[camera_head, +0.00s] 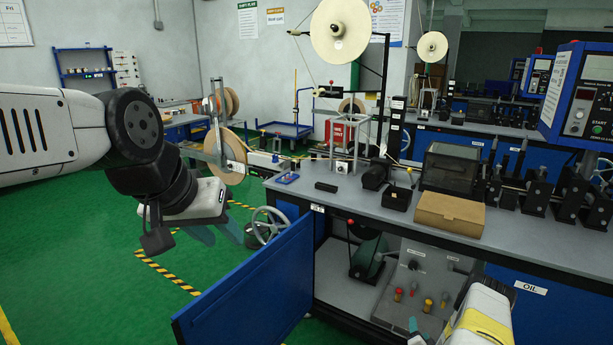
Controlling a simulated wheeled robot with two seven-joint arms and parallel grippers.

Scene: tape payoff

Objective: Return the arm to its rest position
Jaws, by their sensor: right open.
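My left arm (45,135) reaches in from the left edge, over the green floor. Its left gripper (215,232) hangs at the arm's end, left of the bench and apart from it. Its teal fingers point down; their gap is not clear. My right gripper (462,310) is at the bottom right, in front of the open cabinet below the bench. It is open, and I see nothing held in it. The rest of the right arm is out of view.
The blue cabinet door (250,290) stands open towards me, between the two grippers. The bench (330,205) carries a cardboard box (450,213), a tape reel (340,30) on a stand and several black fixtures. A handwheel (268,225) is beside the left gripper. Floor at left is clear.

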